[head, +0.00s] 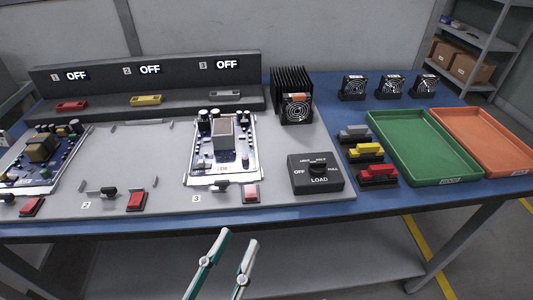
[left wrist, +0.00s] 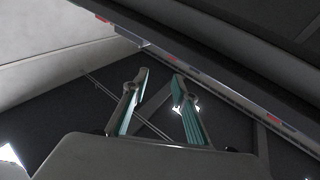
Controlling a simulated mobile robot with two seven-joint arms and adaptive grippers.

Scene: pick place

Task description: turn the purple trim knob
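I cannot make out a purple trim knob in either view; parts on the boards are too small to tell. A circuit board (head: 201,165) with a large grey block and several capacitors lies in bay 3. Another board (head: 15,178) with a tan block lies at the far left. My left gripper (head: 238,238) is open and empty, in front of the table's front edge, below bay 3. In the left wrist view my left gripper (left wrist: 160,75) shows two teal fingers apart with nothing between them. My right gripper is not in view.
A black LOAD box (head: 315,182) with a dial stands right of bay 3. Red rocker switches (head: 137,201) line the front. A green tray (head: 420,150) and an orange tray (head: 495,145) lie right. A heatsink (head: 291,85) and fans (head: 391,88) stand behind. Bay 2 holds no board.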

